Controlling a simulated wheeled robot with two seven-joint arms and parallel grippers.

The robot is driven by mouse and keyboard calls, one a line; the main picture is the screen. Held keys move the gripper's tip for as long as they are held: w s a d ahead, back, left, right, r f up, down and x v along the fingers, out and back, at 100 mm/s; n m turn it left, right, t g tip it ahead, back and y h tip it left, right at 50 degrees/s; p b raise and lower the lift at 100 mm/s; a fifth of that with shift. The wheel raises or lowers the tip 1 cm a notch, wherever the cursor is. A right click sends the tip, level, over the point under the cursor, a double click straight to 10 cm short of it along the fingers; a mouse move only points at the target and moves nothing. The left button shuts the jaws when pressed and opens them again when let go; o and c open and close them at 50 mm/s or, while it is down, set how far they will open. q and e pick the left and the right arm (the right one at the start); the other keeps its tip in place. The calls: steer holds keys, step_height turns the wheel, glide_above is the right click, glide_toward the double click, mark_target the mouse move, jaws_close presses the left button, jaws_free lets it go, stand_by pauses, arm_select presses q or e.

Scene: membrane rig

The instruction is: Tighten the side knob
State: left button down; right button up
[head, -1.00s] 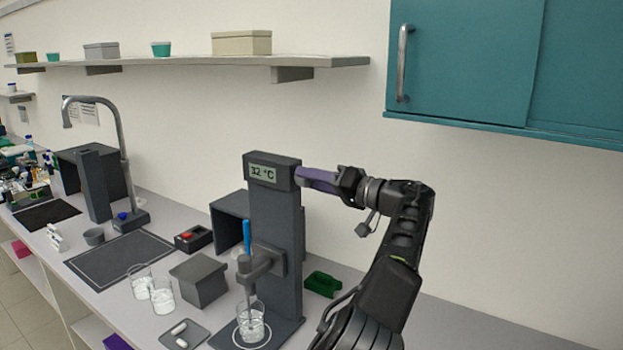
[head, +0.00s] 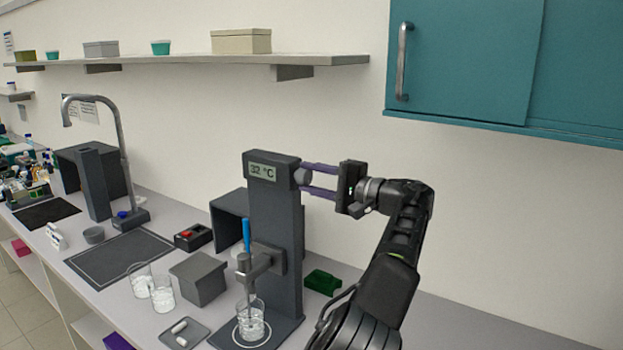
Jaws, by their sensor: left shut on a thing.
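The dark grey rig column (head: 275,225) stands on the bench, with a display reading 32 °C near its top. The side knob (head: 303,176) is a small grey knob on the right side of the column's head. A clamp arm on the column holds a blue-topped probe (head: 247,238) that reaches down into a glass beaker (head: 251,318) on the rig's base. My right gripper is out of view.
Left of the rig are a grey block (head: 199,280), two beakers (head: 161,294), a small tray (head: 184,334) and a red-and-black box (head: 193,237). A green block (head: 322,282) lies to the right. A teal cabinet (head: 470,65) hangs above right.

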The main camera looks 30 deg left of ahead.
arm_select(q)
steer(key=shift+m, duration=0.5)
steer(key=c, duration=0.9)
jaws_free()
steer(key=shift+d, duration=0.2)
steer(key=d, duration=0.7)
steer(key=shift+w+d, duration=0.15)
steer(key=shift+d, duration=0.1)
steer(key=shift+f, duration=0.1)
